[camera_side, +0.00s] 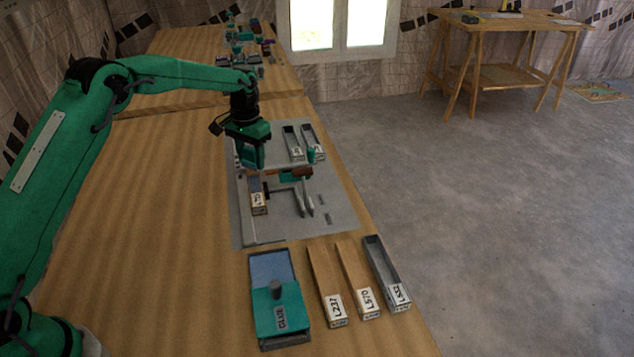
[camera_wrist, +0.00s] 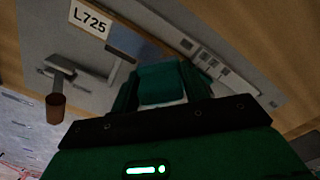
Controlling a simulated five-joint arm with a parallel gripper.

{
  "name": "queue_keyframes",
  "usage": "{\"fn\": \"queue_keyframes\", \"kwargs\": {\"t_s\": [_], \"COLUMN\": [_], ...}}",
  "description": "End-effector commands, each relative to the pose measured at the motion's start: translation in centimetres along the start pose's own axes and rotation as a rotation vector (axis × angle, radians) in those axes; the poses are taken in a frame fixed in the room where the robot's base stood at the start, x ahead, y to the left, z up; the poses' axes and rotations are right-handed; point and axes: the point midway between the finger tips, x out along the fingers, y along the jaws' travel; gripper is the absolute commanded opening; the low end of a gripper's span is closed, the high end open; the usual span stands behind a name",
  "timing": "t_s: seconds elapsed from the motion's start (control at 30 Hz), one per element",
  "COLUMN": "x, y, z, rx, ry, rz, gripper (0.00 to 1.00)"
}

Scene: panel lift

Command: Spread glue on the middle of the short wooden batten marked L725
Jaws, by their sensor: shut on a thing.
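The short batten marked L725 (camera_side: 257,203) lies on the grey panel, with its white label end toward the side camera. Its label also shows at the top of the wrist view (camera_wrist: 90,19), with a dark bluish patch (camera_wrist: 120,42) just beyond it. My gripper (camera_side: 250,166) points down over the far part of this batten, shut on a teal spreader-like block (camera_wrist: 160,84). Contact between the block and the batten is hidden. The teal glue box (camera_side: 282,318) with its blue-grey tray stands at the near end of the table, apart from my gripper.
The grey panel (camera_side: 300,232) carries a clamp (camera_side: 303,197) right of the batten and two grey channels (camera_side: 293,141) behind it. Battens L237 (camera_side: 325,285) and L570 (camera_side: 357,280) and another grey channel (camera_side: 385,270) lie at the near right. The table's left side is clear.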

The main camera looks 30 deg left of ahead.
Motion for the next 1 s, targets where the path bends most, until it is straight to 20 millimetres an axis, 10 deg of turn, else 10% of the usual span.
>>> {"fn": "queue_keyframes", "kwargs": {"t_s": [1.0], "x": [-5.3], "y": [0.0], "z": [0.0], "rx": [0.0], "ry": [0.0], "rz": [0.0], "gripper": [0.27]}}
